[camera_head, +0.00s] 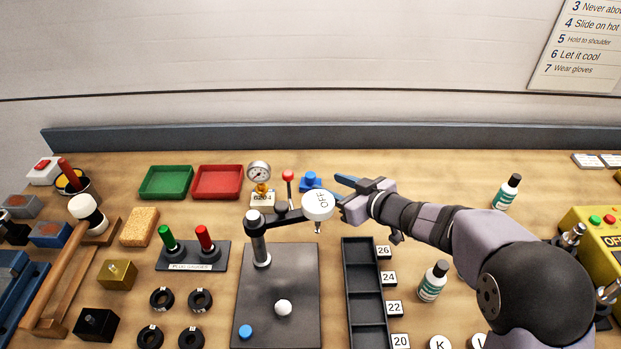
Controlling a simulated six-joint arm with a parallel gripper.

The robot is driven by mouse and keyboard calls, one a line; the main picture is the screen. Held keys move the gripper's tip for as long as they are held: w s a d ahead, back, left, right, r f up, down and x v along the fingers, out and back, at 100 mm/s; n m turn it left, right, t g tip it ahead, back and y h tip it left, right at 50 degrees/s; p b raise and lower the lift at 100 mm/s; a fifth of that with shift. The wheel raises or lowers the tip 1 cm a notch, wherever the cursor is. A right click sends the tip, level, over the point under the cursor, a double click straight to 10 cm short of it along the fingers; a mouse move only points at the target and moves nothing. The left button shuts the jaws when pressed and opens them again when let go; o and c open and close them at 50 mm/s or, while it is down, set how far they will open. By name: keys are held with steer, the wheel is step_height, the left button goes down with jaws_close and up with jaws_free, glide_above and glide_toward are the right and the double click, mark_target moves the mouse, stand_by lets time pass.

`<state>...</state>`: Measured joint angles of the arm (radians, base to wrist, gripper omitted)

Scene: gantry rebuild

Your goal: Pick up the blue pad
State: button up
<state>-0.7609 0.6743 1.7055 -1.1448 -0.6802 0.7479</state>
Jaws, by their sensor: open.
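Several blue things show, and I cannot tell for sure which is the blue pad. A small round blue disc (246,331) lies on the near left corner of the dark plate (255,300). A small blue piece (312,181) sits behind the white "OFF" disc. I see nothing held between the fingers.
A post with a swing arm (262,240) rises from the plate. A gauge (259,173), green tray (166,182) and red tray (217,182) stand behind. Plug gauges (190,250) are left, a dark slotted rack (366,295) right. The back right bench is mostly clear.

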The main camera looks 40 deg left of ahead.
mark_target(312, 175)
steer(key=shift+x, duration=1.1)
steer(key=shift+a+p, duration=0.45)
steer(key=shift+a, duration=0.05)
steer(key=p+x, duration=0.1)
steer(key=x, duration=0.2)
steer(key=shift+r, duration=0.2)
steer(key=shift+w+a+f, duration=0.15)
steer(key=shift+a+f, duration=0.15)
steer(key=shift+a, duration=0.3)
jaws_close()
